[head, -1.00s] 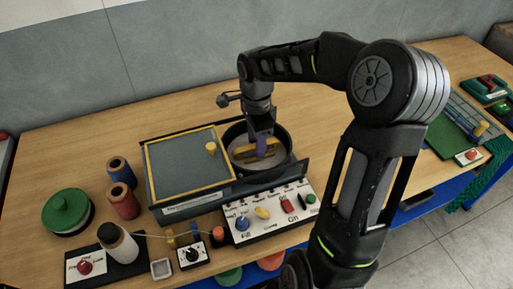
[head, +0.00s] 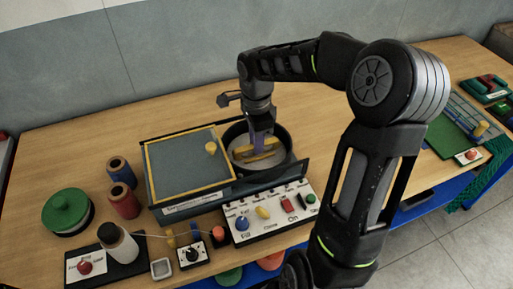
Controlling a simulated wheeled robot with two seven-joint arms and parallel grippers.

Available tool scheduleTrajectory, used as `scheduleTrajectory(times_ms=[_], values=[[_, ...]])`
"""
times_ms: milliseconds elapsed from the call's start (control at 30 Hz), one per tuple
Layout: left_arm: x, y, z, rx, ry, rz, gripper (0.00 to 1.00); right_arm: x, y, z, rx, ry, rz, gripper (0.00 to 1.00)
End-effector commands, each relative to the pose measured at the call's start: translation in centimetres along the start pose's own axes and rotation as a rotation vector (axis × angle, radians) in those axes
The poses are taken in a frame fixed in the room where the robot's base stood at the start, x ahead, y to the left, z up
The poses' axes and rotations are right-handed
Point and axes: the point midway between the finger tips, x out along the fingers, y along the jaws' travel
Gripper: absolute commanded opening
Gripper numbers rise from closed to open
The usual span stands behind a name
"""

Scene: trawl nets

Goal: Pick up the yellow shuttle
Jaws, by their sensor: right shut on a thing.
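The yellow shuttle (head: 270,156) is in the round dark pot (head: 285,133) near the middle of the table, above its pale bottom. My right gripper (head: 262,146) reaches down into the pot from above and is shut on the shuttle. The fingers hide the middle of the shuttle; its two ends show on either side. I cannot tell whether the shuttle touches the pot's bottom. My left gripper is not in view.
A yellow-edged flat lid with a knob (head: 190,166) lies left of the pot. A white control panel (head: 272,212) stands in front, behind it a low dark wall. The table behind the pot is clear.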

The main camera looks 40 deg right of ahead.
Motion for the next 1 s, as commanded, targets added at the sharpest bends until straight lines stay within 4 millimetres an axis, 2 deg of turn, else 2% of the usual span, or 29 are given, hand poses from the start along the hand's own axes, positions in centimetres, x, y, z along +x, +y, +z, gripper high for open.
scheduleTrajectory(times_ms=[233, 367, 800, 1000], values=[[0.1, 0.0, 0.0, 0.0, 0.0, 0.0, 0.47, -0.2, 0.0, 0.0, 0.0, 0.0, -0.001, 0.0], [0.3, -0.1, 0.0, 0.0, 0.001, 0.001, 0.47, -1.2, -0.1, 0.0, 0.001, 0.0, -0.004, 0.0], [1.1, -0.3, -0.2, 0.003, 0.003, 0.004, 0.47, -8.9, -0.1, 0.0, 0.0, -0.001, -0.004, 0.0], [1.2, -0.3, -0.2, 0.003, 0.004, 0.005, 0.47, -10.1, 0.0, 0.0, 0.0, -0.001, -0.001, 0.0]])
